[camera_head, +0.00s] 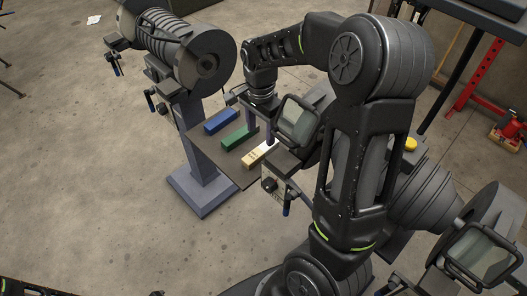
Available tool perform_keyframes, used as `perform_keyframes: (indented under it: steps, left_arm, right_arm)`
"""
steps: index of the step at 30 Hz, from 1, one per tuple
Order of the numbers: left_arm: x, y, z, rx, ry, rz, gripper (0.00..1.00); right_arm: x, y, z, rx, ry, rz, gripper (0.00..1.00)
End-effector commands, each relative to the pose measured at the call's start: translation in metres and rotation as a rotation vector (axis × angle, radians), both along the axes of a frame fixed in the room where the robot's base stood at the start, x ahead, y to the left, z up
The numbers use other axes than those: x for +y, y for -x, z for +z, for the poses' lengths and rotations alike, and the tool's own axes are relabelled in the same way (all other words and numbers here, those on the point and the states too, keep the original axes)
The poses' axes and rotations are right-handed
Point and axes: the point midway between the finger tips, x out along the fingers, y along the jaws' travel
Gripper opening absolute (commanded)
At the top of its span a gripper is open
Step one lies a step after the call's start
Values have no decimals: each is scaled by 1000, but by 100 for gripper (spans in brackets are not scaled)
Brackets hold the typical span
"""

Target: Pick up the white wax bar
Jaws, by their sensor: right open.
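The white wax bar (257,154) is a cream-white block with marks on its top. It lies on a dark tray (226,163), at the near right end of a row of bars. My right gripper (260,128) points down over the tray with its fingers apart, just behind the white bar and close to the green bar (237,138). The gripper is open with nothing visible between the fingers. Whether a finger touches a bar cannot be told. My left gripper is not in view.
A blue bar (221,121) lies beyond the green one. A grey machine with a large cylinder (204,60) stands on a pedestal (203,185) behind and left. A control panel with a knob (270,185) is at the tray's near side.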

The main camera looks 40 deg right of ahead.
Motion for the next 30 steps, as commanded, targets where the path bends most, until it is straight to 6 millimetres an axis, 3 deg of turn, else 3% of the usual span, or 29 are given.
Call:
perform_keyframes:
  steps: [7,19,30]
  left_arm:
    - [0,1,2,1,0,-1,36]
    - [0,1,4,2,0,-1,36]
    - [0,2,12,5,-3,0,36]
  right_arm:
    - [0,1,-23,3,-1,0,56]
    - [0,0,-30,3,-1,-1,56]
    - [1,-1,-76,3,-1,-1,56]
